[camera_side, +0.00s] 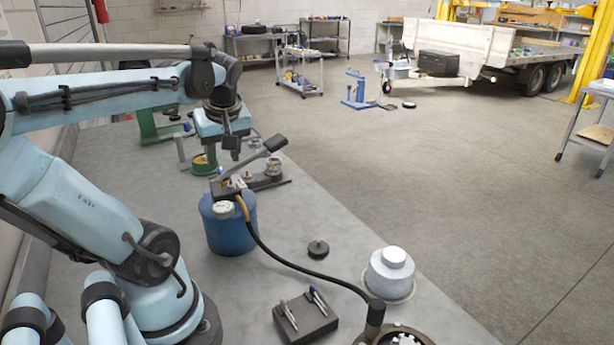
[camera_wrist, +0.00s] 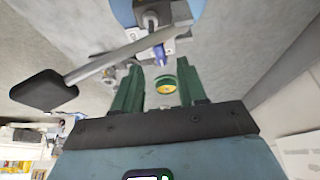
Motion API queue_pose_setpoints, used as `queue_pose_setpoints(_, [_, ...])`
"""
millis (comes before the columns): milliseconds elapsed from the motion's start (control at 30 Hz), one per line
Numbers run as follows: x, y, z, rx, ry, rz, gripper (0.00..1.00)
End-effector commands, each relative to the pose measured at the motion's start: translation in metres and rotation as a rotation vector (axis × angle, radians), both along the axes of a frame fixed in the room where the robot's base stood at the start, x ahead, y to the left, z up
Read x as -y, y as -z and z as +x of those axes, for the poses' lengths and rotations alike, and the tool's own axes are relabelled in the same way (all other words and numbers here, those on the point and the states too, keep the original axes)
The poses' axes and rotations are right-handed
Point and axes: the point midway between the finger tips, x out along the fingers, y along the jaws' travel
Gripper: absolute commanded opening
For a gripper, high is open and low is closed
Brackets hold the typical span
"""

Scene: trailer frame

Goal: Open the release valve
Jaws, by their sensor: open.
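A pump with a blue cylindrical body (camera_side: 230,232), a round gauge (camera_side: 223,209) and a grey lever with a dark grip (camera_side: 275,143) stands on the bench. In the wrist view, its lever (camera_wrist: 115,58) crosses at the left and the blue body (camera_wrist: 185,8) is at the top. A small blue-violet piece (camera_wrist: 159,54), apparently the release valve, sticks out below metal fittings. My gripper (camera_wrist: 160,66) is open and empty. Its green fingers lie either side of the piece's line, with no contact visible. In the side view, my gripper (camera_side: 233,152) hangs above the pump, close to the lever.
A black hose (camera_side: 290,265) runs from the pump to the bench front. A dark block with pens (camera_side: 306,322), a dark knob (camera_side: 318,249) and a silver round weight (camera_side: 391,268) stand nearby. A green and yellow round thing (camera_wrist: 166,84) lies beyond my fingers.

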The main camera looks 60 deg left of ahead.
Motion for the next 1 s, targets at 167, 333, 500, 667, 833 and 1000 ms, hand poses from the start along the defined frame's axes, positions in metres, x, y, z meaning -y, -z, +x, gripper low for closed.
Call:
queue_pose_setpoints(167, [-0.009,0.020,0.000,0.000,-0.001,0.001,0.41])
queue_pose_setpoints(333, [-0.014,0.032,0.000,0.001,-0.001,0.002,0.41])
queue_pose_setpoints(500, [-0.016,0.037,0.000,0.001,0.000,0.002,0.41])
queue_pose_setpoints(667, [-0.016,0.038,0.000,0.001,0.000,0.001,0.41])
queue_pose_setpoints(833, [-0.016,0.038,0.000,0.001,0.001,0.001,0.34])
queue_pose_setpoints(1000, [-0.016,0.038,0.000,0.001,0.001,0.001,0.08])
